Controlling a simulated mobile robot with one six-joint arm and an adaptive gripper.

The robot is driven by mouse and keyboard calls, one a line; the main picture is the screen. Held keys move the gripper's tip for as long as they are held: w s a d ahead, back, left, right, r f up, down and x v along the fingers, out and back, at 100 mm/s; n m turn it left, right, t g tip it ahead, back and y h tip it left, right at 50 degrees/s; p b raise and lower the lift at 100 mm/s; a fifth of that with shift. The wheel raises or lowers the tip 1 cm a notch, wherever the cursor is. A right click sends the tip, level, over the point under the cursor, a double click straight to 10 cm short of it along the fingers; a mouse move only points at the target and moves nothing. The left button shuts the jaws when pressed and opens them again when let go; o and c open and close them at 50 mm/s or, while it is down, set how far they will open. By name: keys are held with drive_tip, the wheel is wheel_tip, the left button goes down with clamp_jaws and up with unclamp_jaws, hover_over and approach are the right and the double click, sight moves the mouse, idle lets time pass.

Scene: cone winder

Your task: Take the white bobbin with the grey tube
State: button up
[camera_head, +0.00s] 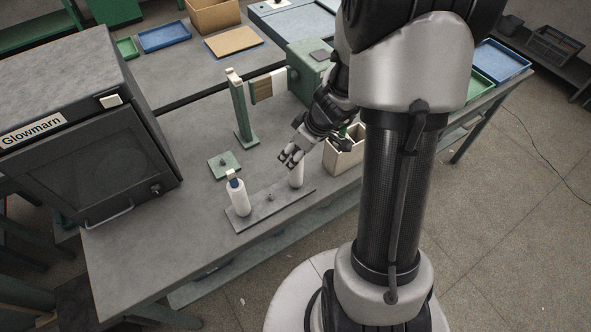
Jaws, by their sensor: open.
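A grey peg plate (262,213) lies near the front edge of the table. A white bobbin (296,177) stands upright towards its right end. The gripper covers its top, so its tube colour cannot be told. Another white bobbin (238,199) stands upright at the left end, with a blue tube end showing at its top. My gripper (289,158) is open, at the top of the right bobbin. Whether the fingers are around it or touch it cannot be told.
A short peg (270,197) stands bare between the bobbins. A small green plate (225,166) and a green winder post (241,115) are behind. A cream box (341,160) stands close right of the gripper. A dark Glowmarn cabinet (85,155) fills the left.

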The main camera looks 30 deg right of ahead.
drive_tip(key=shift+w+f, duration=0.1)
drive_tip(key=shift+f, duration=0.15)
drive_tip(key=shift+c, duration=0.4)
drive_tip(key=c, duration=0.9)
drive_tip(key=shift+o, duration=0.2)
drive_tip(key=shift+r, duration=0.2)
